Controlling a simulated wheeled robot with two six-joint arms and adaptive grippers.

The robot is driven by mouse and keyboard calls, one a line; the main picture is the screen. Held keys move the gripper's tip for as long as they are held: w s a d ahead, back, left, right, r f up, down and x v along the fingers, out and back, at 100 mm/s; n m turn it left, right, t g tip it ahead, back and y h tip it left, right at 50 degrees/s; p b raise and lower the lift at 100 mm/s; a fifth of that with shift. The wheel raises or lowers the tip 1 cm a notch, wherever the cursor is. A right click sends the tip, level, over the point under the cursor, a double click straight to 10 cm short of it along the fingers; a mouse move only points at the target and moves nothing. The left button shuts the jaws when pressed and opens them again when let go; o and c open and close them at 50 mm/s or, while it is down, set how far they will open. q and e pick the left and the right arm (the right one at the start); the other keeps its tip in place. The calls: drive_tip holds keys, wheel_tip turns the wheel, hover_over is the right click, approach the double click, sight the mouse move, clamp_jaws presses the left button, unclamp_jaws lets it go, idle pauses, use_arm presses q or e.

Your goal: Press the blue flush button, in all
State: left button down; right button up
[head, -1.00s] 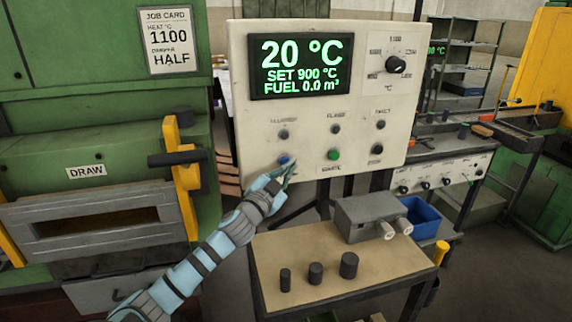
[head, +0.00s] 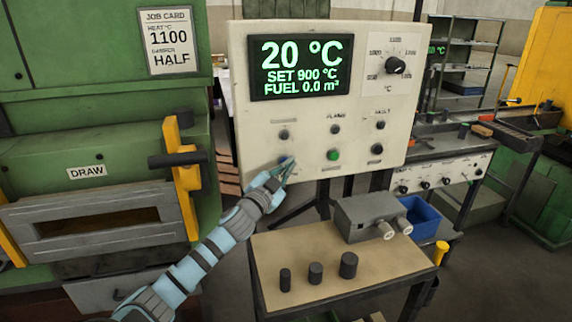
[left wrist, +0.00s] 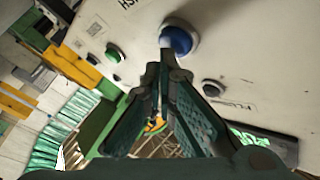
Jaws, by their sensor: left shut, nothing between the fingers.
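The blue flush button (head: 284,160) is at the lower left of the pale control panel (head: 215,70)... THINGS: The blue flush button (head: 284,160) sits at the lower left of the pale control panel (head: 390,110). It shows large in the left wrist view (left wrist: 178,38), in a grey ring. My left gripper (head: 287,170) is shut and empty, its fingertips right at the button's lower edge in the head view. In the left wrist view the closed fingertips (left wrist: 163,68) overlap the button's edge. I cannot tell whether they touch it. My right gripper is not in view.
A green button (head: 334,154) and several dark knobs are on the same panel. The display (head: 300,66) reads 20 °C, SET 900 °C, FUEL 0.0 m³. A bench (head: 340,262) with dark cylinders and a grey box (head: 370,216) stands below. The green furnace (head: 90,130) is at the left.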

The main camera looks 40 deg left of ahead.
use_arm(q)
drive_tip(key=shift+w+a, duration=0.1)
drive_tip(key=shift+a, duration=0.1)
idle(0.4)
drive_tip(key=shift+d, duration=0.1)
drive_tip(key=shift+s+d+b, duration=0.3)
drive_tip(key=shift+s+d, duration=0.15)
drive_tip(key=shift+d, duration=0.1)
drive_tip(key=s+d, duration=0.1)
drive_tip(key=d, duration=0.1)
drive_tip(key=s+d, duration=0.2)
drive_tip(key=shift+d, duration=0.1)
idle(0.3)
idle(0.7)
